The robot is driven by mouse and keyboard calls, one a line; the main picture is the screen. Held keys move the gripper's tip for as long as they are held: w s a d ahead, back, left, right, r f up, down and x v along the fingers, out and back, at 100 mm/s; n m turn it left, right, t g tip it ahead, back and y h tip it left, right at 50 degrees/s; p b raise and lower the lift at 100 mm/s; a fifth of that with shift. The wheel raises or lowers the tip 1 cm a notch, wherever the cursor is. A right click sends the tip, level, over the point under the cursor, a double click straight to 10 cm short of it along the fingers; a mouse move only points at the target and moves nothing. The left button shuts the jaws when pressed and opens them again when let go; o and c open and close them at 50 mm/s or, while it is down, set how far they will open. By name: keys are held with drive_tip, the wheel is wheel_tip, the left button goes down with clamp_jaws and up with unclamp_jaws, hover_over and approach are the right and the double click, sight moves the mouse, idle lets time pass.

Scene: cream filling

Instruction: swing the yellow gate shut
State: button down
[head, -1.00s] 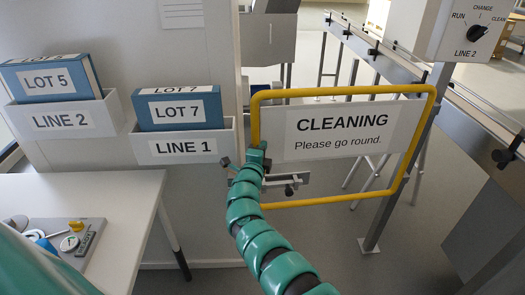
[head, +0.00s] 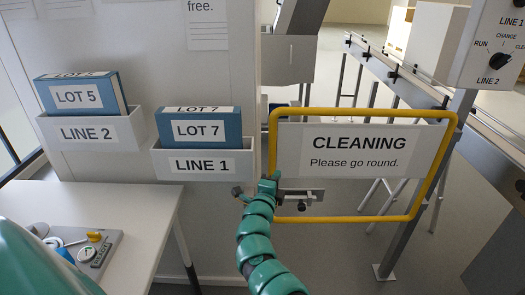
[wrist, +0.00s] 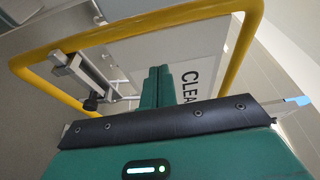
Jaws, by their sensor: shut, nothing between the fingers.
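The yellow gate (head: 365,219) is a tube frame with a white panel reading "CLEANING Please go round." It stands upright between the grey wall's end and a metal post on the right. Its left bar is close to the wall end; I cannot tell whether it is latched. A metal latch piece (head: 303,195) with a dark knob shows low at its left side. My gripper (head: 270,182) is shut and empty at the lower part of the left bar; contact is unclear. In the wrist view its green fingers (wrist: 160,84) point towards the panel, with the yellow frame (wrist: 140,30) around them.
Blue LOT 5 (head: 84,98) and LOT 7 (head: 200,129) binders sit in white wall holders on the left. A white table (head: 130,215) stands at lower left. A line switch box (head: 490,50) and conveyor rails are on the right.

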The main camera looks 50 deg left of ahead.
drive_tip(key=p+v, duration=0.4)
drive_tip(key=v, duration=0.9)
drive_tip(key=shift+p, duration=0.3)
idle(0.6)
drive_tip(key=shift+d+r, duration=0.15)
drive_tip(key=shift+d, duration=0.1)
